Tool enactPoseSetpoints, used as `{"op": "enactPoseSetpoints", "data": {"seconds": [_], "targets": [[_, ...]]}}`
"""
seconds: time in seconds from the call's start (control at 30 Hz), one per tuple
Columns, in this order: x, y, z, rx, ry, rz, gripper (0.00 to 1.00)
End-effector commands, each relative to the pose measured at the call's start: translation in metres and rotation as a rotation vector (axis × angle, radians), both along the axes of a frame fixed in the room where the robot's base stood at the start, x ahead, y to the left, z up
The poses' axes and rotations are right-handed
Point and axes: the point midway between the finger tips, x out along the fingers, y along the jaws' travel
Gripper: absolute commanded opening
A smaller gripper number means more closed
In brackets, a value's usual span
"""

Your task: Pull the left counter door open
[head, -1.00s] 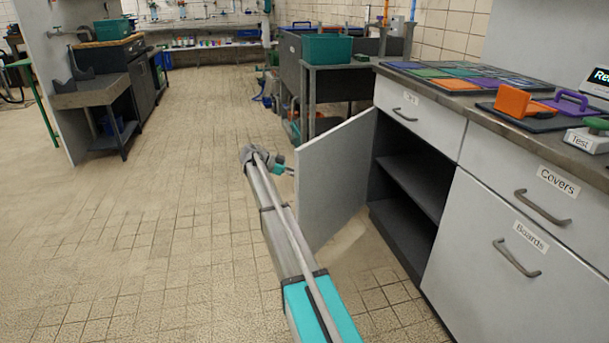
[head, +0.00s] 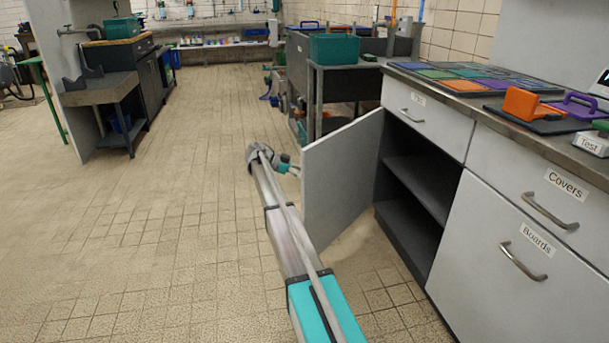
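The left counter door (head: 338,180) is a light grey panel under the worktop, swung wide open and standing out from the counter. The cabinet behind it shows a dark, empty shelf (head: 418,183). My arm reaches forward along the left of the door. Its end, with my gripper (head: 288,167), is at the door's outer edge, on the far side. The fingers are small and partly hidden by the arm and the door, so I cannot see whether they are open or touch the door.
A drawer (head: 424,117) sits above the open cabinet. To the right are a "Covers" drawer (head: 535,190) and a "Boards" front (head: 495,250), both shut. A grey bench with a teal bin (head: 334,47) stands behind the door. The tiled floor on the left (head: 150,220) is clear.

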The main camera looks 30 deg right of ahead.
Motion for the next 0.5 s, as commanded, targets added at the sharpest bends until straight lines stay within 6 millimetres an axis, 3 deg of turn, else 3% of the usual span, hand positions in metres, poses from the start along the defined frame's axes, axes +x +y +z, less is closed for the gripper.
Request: {"op": "enactPoseSetpoints", "data": {"seconds": [0.5], "targets": [[0.025, 0.005, 0.011, 0.0, 0.0, 0.0, 0.51]]}}
